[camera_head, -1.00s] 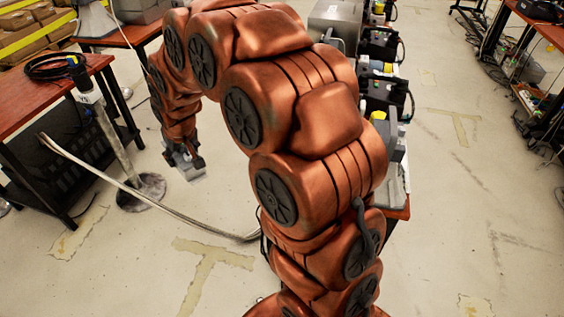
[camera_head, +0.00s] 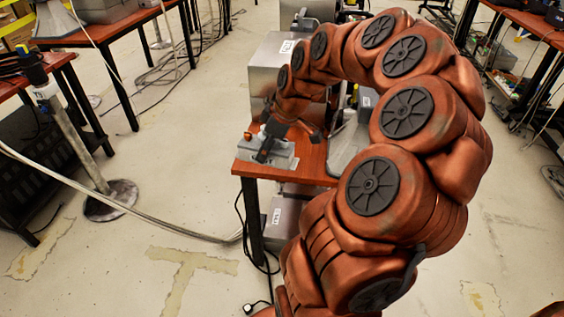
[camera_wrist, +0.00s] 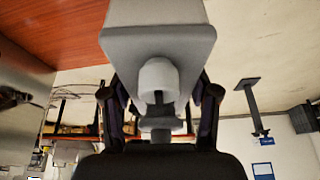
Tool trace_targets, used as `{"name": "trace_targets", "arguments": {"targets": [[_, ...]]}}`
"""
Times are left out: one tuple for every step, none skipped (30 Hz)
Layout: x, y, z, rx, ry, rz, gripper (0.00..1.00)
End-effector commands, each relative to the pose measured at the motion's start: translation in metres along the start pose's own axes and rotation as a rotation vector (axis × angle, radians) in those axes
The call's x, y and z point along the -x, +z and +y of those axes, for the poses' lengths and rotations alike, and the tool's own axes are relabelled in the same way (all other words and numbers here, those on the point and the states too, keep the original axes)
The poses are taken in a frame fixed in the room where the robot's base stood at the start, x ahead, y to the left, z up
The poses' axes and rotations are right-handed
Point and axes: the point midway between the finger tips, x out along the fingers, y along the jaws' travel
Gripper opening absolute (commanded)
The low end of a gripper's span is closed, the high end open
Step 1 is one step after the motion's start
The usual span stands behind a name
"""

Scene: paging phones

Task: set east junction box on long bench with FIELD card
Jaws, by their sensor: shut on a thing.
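My gripper (camera_head: 268,150) is shut on a light grey box (camera_head: 280,160), taken here as the junction box, at the near left end of a red-brown bench (camera_head: 313,160). In the wrist view, the box (camera_wrist: 158,45) fills the top middle, and my gripper's fingers (camera_wrist: 160,125) close around its pale round fitting. The red-brown top also shows in the wrist view (camera_wrist: 60,25), beside the box. I cannot tell whether the box touches the bench top. No card reading FIELD can be made out.
A large silver case (camera_head: 275,75) stands behind the box on the bench. A grey device (camera_head: 350,145) sits to its right, partly behind my arm. A pole on a round base (camera_head: 110,200) and a cable are on the floor at left. Open floor lies between the benches.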

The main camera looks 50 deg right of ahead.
Motion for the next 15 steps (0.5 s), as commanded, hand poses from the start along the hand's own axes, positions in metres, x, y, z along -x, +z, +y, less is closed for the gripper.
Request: {"name": "trace_targets", "arguments": {"targets": [[-0.008,0.02,0.005,0.015,-0.004,0.004,0.17],[-0.008,0.029,0.006,0.029,-0.011,0.003,0.17],[-0.009,0.04,0.007,0.046,-0.019,0.003,0.17],[-0.008,0.047,0.008,0.059,-0.022,0.004,0.17],[-0.008,0.054,0.009,0.07,-0.025,0.004,0.17],[-0.008,0.062,0.009,0.084,-0.031,0.003,0.17],[-0.008,0.067,0.009,0.093,-0.036,0.002,0.17],[-0.008,0.072,0.009,0.101,-0.04,0.001,0.17],[-0.007,0.077,0.009,0.11,-0.044,0.001,0.17],[-0.007,0.079,0.009,0.116,-0.046,0.001,0.17],[-0.007,0.081,0.009,0.12,-0.047,0.001,0.17],[-0.007,0.083,0.009,0.125,-0.049,0.001,0.17],[-0.007,0.084,0.01,0.128,-0.05,0.001,0.17],[-0.007,0.084,0.012,0.131,-0.051,0.001,0.17],[-0.008,0.083,0.014,0.132,-0.053,0.001,0.17]]}}
